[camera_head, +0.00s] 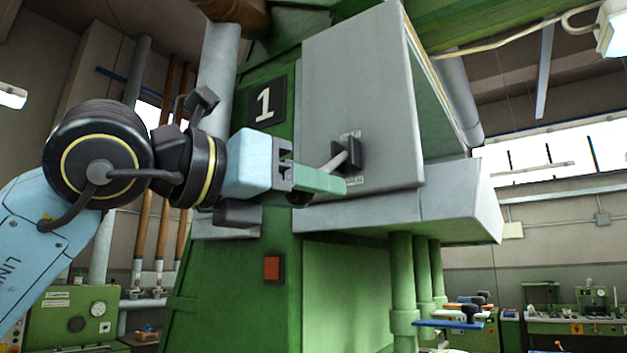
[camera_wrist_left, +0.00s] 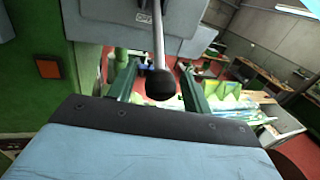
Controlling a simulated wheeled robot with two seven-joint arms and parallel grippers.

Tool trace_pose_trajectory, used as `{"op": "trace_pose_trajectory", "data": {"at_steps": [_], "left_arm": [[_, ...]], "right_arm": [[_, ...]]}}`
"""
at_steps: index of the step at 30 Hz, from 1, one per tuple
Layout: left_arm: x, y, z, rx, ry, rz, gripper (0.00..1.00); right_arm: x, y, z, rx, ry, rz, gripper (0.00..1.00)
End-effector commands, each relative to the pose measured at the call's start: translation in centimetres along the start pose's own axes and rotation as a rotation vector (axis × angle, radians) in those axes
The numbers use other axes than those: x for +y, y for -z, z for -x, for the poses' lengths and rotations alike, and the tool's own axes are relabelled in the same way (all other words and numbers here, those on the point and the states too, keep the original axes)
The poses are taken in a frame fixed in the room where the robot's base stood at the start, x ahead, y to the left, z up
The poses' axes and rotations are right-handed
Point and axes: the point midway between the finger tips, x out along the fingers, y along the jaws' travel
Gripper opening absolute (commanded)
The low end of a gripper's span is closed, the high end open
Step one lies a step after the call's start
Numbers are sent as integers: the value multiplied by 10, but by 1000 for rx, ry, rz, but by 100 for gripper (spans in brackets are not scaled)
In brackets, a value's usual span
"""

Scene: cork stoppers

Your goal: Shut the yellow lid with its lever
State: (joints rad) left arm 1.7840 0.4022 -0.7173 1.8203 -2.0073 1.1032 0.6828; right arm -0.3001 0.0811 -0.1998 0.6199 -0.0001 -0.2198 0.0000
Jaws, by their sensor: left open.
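No yellow lid shows clearly; I see a large grey box front (camera_head: 350,80) on a green machine, with a thin yellowish strip along its upper right edge. A lever (camera_head: 338,162) with a pale rod sticks out from a dark mount on that front. In the left wrist view the lever's rod (camera_wrist_left: 158,40) ends in a black ball knob (camera_wrist_left: 160,85). My left gripper (camera_head: 325,183) is at the lever, its green fingers open. In the wrist view the fingers (camera_wrist_left: 157,88) stand on either side of the knob, with gaps visible. My right gripper is not in view.
A grey ledge (camera_head: 460,205) juts out below the box, above green pipes (camera_head: 402,280). A red button (camera_head: 272,268) is on the machine's green side. Workbenches (camera_head: 570,325) stand far off at the right. The space left of the box front holds my arm.

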Motion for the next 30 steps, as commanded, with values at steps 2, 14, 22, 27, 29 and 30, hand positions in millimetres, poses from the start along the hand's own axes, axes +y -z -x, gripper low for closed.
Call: {"op": "trace_pose_trajectory", "data": {"at_steps": [2, 14, 22, 27, 29, 30], "left_arm": [[-1, -1, -8, 0, 2, 1, 50], [0, 0, -15, 0, 1, -1, 50], [0, 0, -15, 0, 1, 0, 14], [0, 0, -15, 0, 1, 0, 0], [0, 0, -15, 0, 1, 0, 0], [0, 0, -14, 0, 1, 0, 0]], "right_arm": [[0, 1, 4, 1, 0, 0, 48], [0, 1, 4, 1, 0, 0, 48], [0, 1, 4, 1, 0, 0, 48], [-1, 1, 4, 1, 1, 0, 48], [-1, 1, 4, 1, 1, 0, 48], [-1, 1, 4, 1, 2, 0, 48]]}}
